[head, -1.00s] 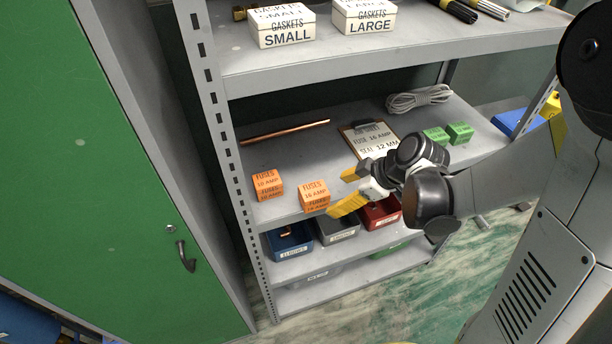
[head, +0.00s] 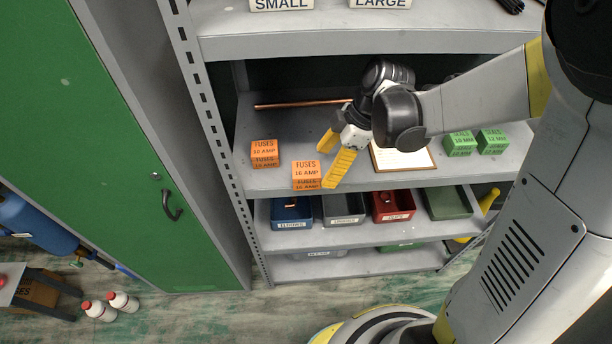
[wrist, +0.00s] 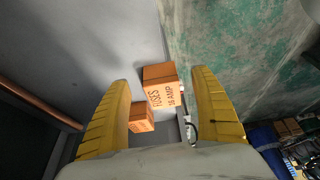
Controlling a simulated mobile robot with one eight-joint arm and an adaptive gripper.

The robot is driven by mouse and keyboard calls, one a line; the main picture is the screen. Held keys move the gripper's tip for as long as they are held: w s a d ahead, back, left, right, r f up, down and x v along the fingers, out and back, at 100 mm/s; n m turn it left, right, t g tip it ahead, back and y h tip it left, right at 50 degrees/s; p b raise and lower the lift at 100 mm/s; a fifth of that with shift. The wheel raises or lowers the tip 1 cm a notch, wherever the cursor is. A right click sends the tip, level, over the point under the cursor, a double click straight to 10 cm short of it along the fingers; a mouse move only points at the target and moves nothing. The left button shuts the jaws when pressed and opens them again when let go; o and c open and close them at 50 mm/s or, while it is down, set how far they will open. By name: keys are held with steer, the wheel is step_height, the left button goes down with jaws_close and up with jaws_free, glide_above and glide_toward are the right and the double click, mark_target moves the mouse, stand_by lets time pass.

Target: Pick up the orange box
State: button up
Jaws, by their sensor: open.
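Two orange fuse boxes sit on the middle grey shelf. The 10 AMP box (head: 264,153) is at the left, and the 16 AMP box (head: 306,174) is to its right, close to the front edge. My gripper (head: 329,164) has its yellow fingers spread, just right of the 16 AMP box, and is empty. In the wrist view both boxes appear between the open fingers: a lettered orange box (wrist: 164,94) farther up, and another orange box (wrist: 141,118) lower left, partly covered by the left finger. I see no contact.
A copper rod (head: 300,105) lies behind the boxes. A clipboard (head: 405,158) and green seal boxes (head: 476,142) are to the right. Bins, including a blue one (head: 292,211), stand on the shelf below. The upper shelf (head: 300,38) overhangs. A green cabinet (head: 90,150) stands left.

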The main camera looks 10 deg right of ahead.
mark_target(308, 169)
steer(key=a+b, duration=0.1)
steer(key=a, duration=0.3)
steer(key=shift+f, duration=0.1)
steer(key=shift+b+x, duration=0.45)
steer(key=shift+x, duration=0.9)
steer(key=shift+w+d, duration=0.15)
steer(key=shift+d, duration=0.05)
steer(key=c, duration=1.3)
